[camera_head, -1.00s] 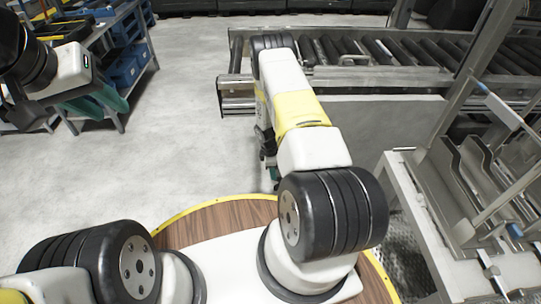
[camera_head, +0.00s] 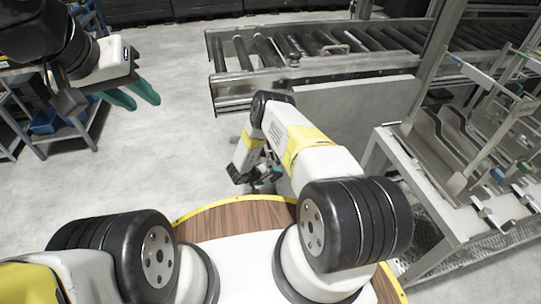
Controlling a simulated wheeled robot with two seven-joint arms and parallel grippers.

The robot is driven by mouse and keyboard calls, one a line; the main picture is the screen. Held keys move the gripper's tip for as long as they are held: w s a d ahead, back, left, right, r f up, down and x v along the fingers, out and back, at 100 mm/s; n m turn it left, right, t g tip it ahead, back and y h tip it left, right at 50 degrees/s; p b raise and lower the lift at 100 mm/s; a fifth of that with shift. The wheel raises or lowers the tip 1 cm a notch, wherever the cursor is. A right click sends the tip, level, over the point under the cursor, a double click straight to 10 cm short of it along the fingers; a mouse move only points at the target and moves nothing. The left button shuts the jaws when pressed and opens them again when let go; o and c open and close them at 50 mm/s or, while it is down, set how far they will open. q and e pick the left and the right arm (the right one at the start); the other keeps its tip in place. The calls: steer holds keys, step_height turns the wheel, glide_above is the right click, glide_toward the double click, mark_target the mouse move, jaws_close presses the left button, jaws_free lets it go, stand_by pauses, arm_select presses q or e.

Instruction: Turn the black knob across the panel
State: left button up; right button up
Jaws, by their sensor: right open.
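I cannot make out the black knob or its panel in the head view. My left gripper (camera_head: 143,101) is at the upper left, with its two teal fingers apart and nothing between them, over the grey floor. My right gripper (camera_head: 264,180) is low in the middle, below the bent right arm and close to my base. Its fingers are small and partly hidden, and it appears to hold nothing.
A roller conveyor (camera_head: 330,68) runs across the back. A metal frame (camera_head: 437,211) with several bars and coloured tips stands at the right. A shelf rack (camera_head: 88,133) is at the left. Open floor (camera_head: 165,150) lies between them.

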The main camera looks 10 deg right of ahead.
mark_target(277, 177)
steer(key=x, duration=0.6)
steer(key=shift+c, duration=0.5)
steer(key=c, duration=1.3)
steer(key=shift+o, duration=0.2)
steer(key=shift+d, duration=0.1)
steer(key=y, duration=0.2)
steer(key=m+y, duration=0.1)
steer(key=y, duration=0.1)
steer(key=shift+d+r, duration=0.2)
steer(key=shift+d, duration=0.1)
steer(key=shift+d+m+g+y, duration=0.1)
steer(key=shift+m+g+y, duration=0.2)
steer(key=shift+y, duration=1.3)
